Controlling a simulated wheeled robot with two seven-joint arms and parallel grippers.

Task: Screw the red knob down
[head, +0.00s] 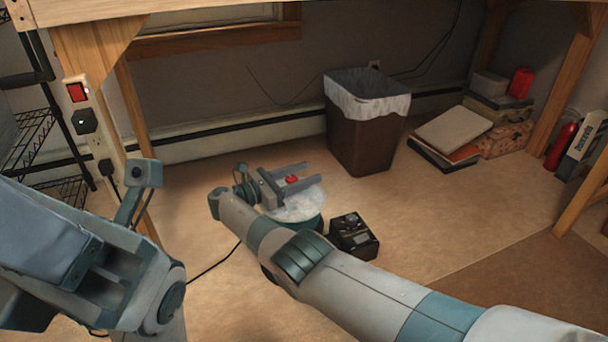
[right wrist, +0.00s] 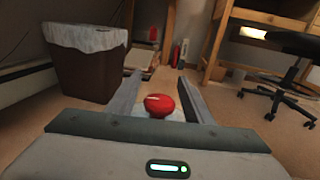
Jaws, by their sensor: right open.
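The red knob (head: 292,179) sits over a round stand (head: 300,209) with a pale speckled top and a teal side. My right gripper (head: 309,174) is open, and its two fingers reach over the stand with the knob between them. In the right wrist view the knob (right wrist: 159,105) lies between the open fingers (right wrist: 159,80), with a gap on either side. The knob's lower part and how it meets the stand are hidden. My left arm shows at the left of the head view, but its gripper is not in view.
A black box with a dial (head: 353,236) stands right of the stand. A brown bin with a white liner (head: 366,128) stands behind. Books and boxes (head: 465,137) lie at the back right, near a red extinguisher (head: 561,147). Open floor lies between the black box and books.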

